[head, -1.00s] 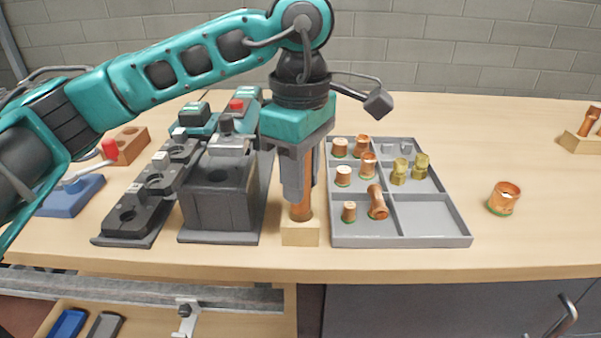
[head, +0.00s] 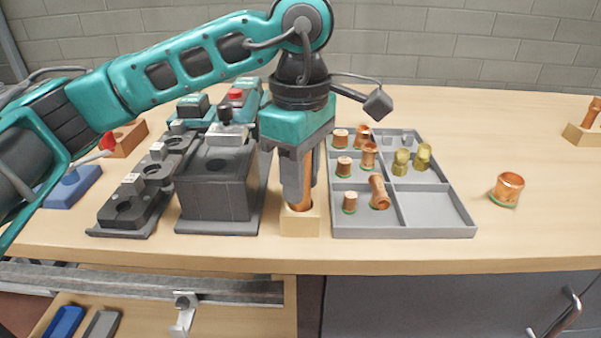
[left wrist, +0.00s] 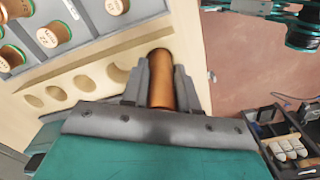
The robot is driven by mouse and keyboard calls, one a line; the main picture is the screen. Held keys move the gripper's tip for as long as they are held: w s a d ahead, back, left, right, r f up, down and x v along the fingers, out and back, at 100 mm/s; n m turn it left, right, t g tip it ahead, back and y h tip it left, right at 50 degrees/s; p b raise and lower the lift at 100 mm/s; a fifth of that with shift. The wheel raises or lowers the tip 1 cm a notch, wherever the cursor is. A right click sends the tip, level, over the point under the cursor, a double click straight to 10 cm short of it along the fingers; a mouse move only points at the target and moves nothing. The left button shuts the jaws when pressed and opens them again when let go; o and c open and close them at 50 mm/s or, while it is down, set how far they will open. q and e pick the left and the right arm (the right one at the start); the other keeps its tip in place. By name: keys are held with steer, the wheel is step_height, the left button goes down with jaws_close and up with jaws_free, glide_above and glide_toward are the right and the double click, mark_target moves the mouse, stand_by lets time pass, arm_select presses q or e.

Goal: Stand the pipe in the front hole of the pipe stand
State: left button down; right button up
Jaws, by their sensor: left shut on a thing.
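The copper pipe (left wrist: 161,82) is upright between the fingers of my left gripper (head: 300,190), which is shut on it. In the head view the pipe (head: 307,185) shows beside and just below the fingers. The wooden pipe stand (head: 300,222) is directly below, with its front end facing me. The pipe's lower end appears to be inside the front hole; how deep is hidden. In the left wrist view the stand (left wrist: 105,65) shows several empty holes in a row beyond the pipe. My right gripper is not in view.
A grey compartment tray (head: 435,215) with copper and brass fittings stands close to the stand's right. A dark grey block fixture (head: 215,190) stands close on its left. A copper fitting (head: 507,190) stands farther right, with bare table around it.

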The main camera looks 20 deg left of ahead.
arm_select(q)
steer(key=shift+f+b, duration=0.75)
steer(key=shift+f, duration=0.25)
steer(key=c, duration=0.8)
jaws_free()
